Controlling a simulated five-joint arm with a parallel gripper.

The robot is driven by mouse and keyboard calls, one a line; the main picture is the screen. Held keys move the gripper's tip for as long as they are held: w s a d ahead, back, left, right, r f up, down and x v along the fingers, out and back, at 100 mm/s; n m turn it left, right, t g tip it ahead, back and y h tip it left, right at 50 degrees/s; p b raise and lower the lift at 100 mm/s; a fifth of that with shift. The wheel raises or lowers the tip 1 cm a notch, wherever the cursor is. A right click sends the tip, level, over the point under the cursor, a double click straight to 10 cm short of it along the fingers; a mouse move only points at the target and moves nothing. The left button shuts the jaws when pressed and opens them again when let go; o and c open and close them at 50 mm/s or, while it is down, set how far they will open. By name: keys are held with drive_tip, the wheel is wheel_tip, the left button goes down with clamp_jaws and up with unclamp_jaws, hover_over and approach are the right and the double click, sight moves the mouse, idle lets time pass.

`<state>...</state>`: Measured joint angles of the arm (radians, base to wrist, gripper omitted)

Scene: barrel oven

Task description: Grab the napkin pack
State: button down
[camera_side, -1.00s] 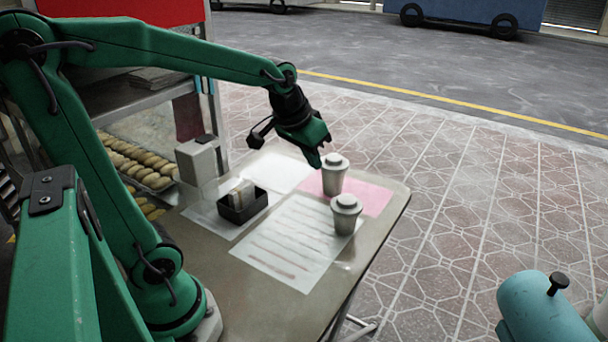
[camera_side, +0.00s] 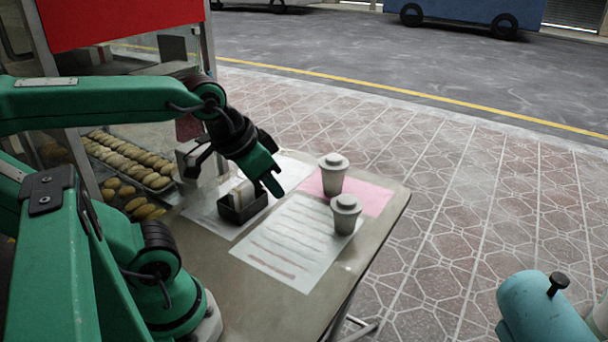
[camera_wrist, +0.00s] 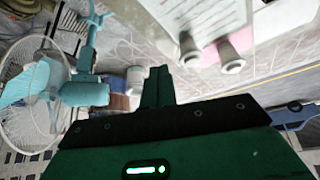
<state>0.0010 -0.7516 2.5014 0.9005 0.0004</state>
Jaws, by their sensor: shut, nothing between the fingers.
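In the side view, a small dark open-topped box (camera_side: 234,213) stands on the table with pale upright packs (camera_side: 241,193) in it, which look like the napkin pack; the label is not readable. My gripper (camera_side: 273,186) is shut and empty. In the picture it is just right of and above the dark box, pointing down and to the right, apart from the packs. In the wrist view the fingers (camera_wrist: 158,86) are closed together with nothing between them. I cannot make out the packs in the wrist view.
Two lidded cups (camera_side: 333,174) (camera_side: 346,213) stand on the table (camera_side: 262,305), right of my gripper. A printed sheet (camera_side: 290,240) and a pink sheet (camera_side: 375,197) lie flat. A pale box (camera_side: 186,152) and trays of buns (camera_side: 130,160) are at the left.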

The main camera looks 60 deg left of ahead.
idle(0.4)
drive_tip(key=c, duration=1.5)
unclamp_jaws()
